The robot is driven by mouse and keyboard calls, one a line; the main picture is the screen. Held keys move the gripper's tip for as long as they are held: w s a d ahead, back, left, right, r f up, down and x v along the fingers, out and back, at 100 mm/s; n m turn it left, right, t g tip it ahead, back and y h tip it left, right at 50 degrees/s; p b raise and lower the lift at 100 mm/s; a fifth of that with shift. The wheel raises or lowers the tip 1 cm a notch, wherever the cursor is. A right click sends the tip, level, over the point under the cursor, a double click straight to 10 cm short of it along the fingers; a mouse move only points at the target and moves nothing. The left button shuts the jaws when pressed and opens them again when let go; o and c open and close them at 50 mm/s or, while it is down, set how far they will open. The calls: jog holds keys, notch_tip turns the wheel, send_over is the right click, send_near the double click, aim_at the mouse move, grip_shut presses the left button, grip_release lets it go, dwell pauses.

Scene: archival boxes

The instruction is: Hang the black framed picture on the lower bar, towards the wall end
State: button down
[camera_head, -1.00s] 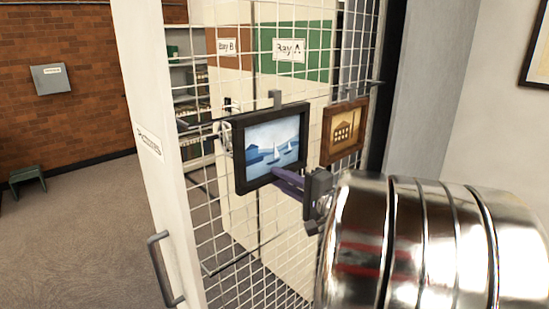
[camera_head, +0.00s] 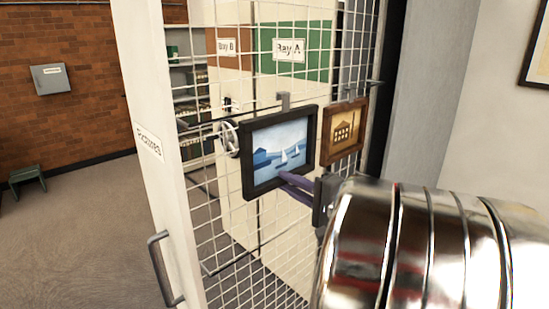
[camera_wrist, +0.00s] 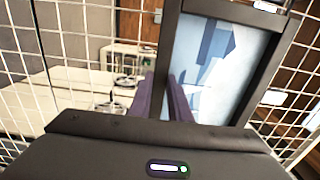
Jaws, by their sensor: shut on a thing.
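The black framed picture (camera_head: 280,150) shows blue water and white sails. In the camera_head view it is in front of the wire mesh, its top tab (camera_head: 284,98) close to the upper bar (camera_head: 205,123); I cannot tell whether they touch. My gripper (camera_head: 286,179) is shut on the frame's lower right part with its purple fingers.
A brown framed picture (camera_head: 343,133) hangs right of the black one, close to it. The mesh panel has a white end post (camera_head: 150,145) with a handle (camera_head: 160,268). A handwheel (camera_head: 229,138) and shelves stand behind. Open floor (camera_head: 75,235) lies left.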

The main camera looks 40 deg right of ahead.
jog(key=s, duration=0.6)
dwell(1.1)
jog(key=shift+s+r, duration=0.1)
jog(key=shift+s, duration=0.1)
